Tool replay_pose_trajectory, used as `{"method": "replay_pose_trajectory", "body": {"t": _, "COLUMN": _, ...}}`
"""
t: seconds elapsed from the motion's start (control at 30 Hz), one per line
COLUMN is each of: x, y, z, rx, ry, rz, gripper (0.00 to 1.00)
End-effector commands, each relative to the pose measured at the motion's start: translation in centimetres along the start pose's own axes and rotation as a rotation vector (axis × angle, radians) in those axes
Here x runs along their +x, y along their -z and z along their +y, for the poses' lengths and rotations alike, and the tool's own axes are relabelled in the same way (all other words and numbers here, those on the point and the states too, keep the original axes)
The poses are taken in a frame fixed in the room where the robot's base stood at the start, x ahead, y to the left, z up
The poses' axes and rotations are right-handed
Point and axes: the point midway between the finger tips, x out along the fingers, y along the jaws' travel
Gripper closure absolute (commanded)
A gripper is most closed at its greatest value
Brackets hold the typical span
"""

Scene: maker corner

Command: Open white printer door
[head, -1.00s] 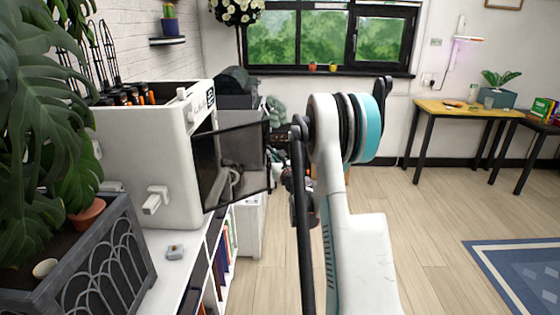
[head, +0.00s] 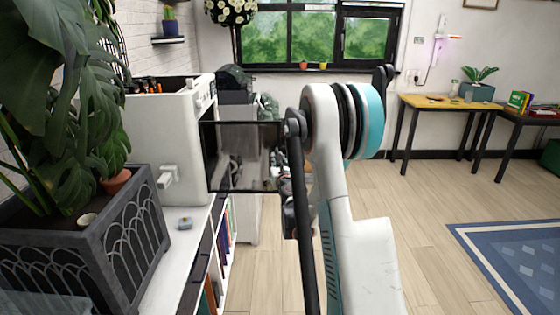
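The white printer (head: 165,135) stands on a white shelf unit at the left. Its dark see-through door (head: 240,157) is swung out from the printer's front and stands well open, reaching right to my arm. My gripper (head: 277,170) is at the door's outer edge, mostly hidden behind my own arm. I cannot tell whether its fingers are open or shut, or whether they touch the door.
A grey planter (head: 85,250) with a large leafy plant stands in front of the printer at the left. The white shelf (head: 180,245) holds books below. The wooden floor (head: 400,210) at the right is open, with a blue rug (head: 510,255).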

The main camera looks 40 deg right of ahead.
Motion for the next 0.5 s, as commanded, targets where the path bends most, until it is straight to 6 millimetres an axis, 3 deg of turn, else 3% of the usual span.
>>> {"method": "replay_pose_trajectory", "body": {"t": 0.03, "x": -0.07, "y": -0.18, "z": 1.64, "rx": -0.006, "ry": -0.017, "rz": 0.0, "gripper": 1.0}}
{"method": "replay_pose_trajectory", "body": {"t": 0.5, "x": -0.39, "y": -0.22, "z": 1.83, "rx": -0.008, "ry": 0.02, "rz": 0.0, "gripper": 1.0}}
